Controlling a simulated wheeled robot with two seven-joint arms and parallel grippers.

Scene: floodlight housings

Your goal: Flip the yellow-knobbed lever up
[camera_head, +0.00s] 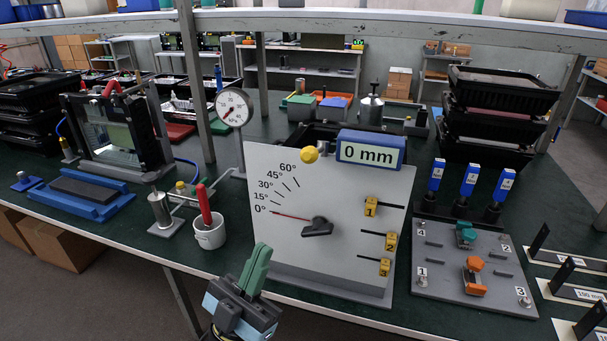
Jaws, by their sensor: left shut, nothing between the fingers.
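A round yellow knob (309,154) shows at the top edge of a pale upright panel (345,188), just left of the blue "0 mm" display (369,151). Any lever arm behind the knob is mostly hidden. A smaller yellow knob (181,186) shows on a small metal fixture left of the panel. I cannot tell from the picture which one the lever carries. My left gripper (260,258), with green fingers, is shut and empty at the bottom of the view, in front of the table edge. It is below both knobs and apart from them. My right gripper is not in view.
The panel has an angle scale, a red needle (292,217) near 0°, and several yellow numbered tags. A white cup (209,234) with a red-handled tool stands left. A dial gauge (234,107) rises behind. A grey plate (462,276) with knobs lies right.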

